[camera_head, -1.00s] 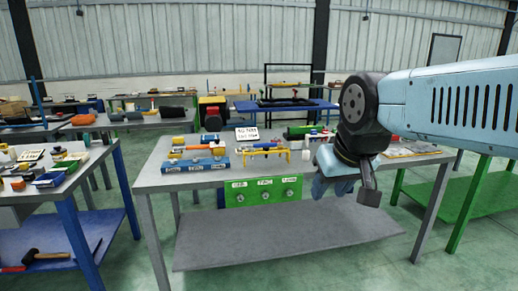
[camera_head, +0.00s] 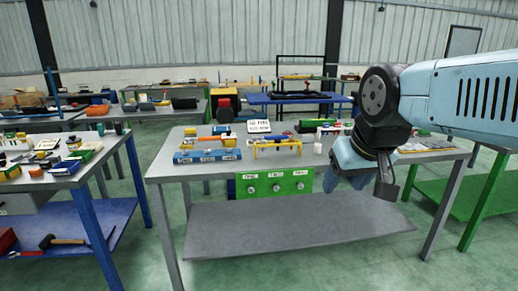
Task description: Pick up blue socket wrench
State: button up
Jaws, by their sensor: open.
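I cannot make out a blue socket wrench for certain; the items on the tables are too small to tell apart. The grey work table (camera_head: 300,172) in front of me holds a blue labelled holder (camera_head: 207,157) with orange and other small items on it. A yellow stand (camera_head: 279,146) with small parts is beside it. My gripper (camera_head: 366,184) is at the table's front right, pointing down, open, with no held object visible. It hides part of the table's front edge.
A green panel with several knobs (camera_head: 275,185) hangs from the table's front. A white sign (camera_head: 259,127) stands behind. A blue-legged table (camera_head: 60,181) with tools is at left, a hammer (camera_head: 62,240) on its lower shelf. Green floor shows between the tables.

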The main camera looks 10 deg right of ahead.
aim_at(254, 138)
jog(key=z, duration=0.45)
jog(key=i, duration=2.4)
jog(key=u, duration=0.45)
